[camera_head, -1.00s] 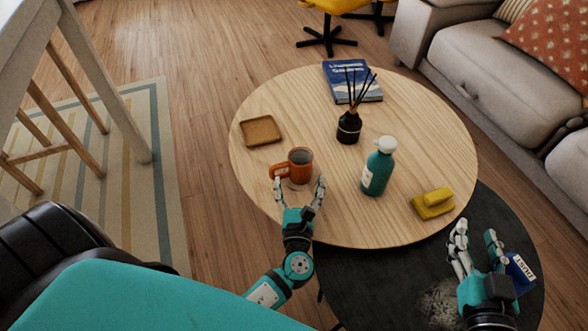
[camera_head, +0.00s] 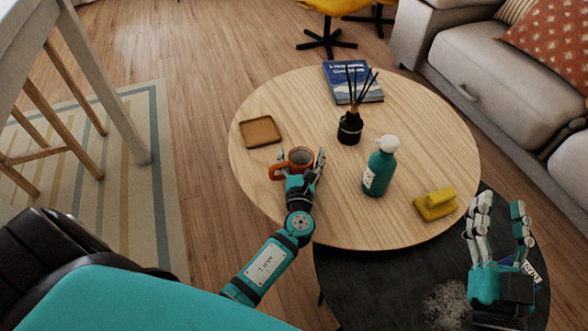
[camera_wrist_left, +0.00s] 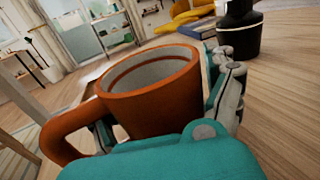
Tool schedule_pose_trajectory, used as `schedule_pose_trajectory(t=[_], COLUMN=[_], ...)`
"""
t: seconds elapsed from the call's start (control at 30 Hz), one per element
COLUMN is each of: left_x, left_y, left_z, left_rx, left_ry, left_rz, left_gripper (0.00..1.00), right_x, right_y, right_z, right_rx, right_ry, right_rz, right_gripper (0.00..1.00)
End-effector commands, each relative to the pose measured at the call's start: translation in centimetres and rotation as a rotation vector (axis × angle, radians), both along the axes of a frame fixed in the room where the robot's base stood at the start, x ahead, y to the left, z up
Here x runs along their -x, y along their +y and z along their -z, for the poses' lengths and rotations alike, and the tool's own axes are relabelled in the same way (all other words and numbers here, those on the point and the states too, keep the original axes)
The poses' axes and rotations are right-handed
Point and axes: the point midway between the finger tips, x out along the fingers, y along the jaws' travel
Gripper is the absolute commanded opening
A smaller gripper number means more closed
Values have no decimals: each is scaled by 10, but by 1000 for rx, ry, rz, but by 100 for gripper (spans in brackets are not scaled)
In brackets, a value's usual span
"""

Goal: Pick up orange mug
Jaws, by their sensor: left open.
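The orange mug (camera_head: 300,157) stands upright on the round wooden table (camera_head: 420,118), its handle toward the left. My left gripper (camera_head: 301,162) is open at the near side of the mug, with one finger on each side of it. In the left wrist view the mug (camera_wrist_left: 155,100) fills the middle, between the fingers (camera_wrist_left: 165,105) of my left gripper. I cannot tell whether the fingers touch it. My right gripper (camera_head: 502,225) is over the low black table at the lower right, its fingers spread and nothing seen between them.
A brown square tray (camera_head: 260,131) lies left of the mug. A black table (camera_head: 380,285) stands in front.

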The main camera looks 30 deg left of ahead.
Motion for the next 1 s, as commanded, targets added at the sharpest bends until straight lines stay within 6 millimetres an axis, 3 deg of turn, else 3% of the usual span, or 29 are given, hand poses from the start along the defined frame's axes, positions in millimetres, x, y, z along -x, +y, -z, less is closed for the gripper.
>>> schedule_pose_trajectory(t=[0.07,0.63,0.73,1.0], left_x=[0,0,1,1], left_y=[0,0,0,0], left_z=[0,0,0,0], left_rx=[0,0,0,0], left_ry=[0,0,0,0], left_rz=[0,0,-1,0], left_gripper=[81,7,2,0], right_x=[0,0,0,0], right_y=[0,0,0,0], right_z=[0,0,0,0], right_rx=[0,0,0,0], right_ry=[1,3,3,3], right_rz=[0,1,1,1], right_gripper=[40,40,40,40])
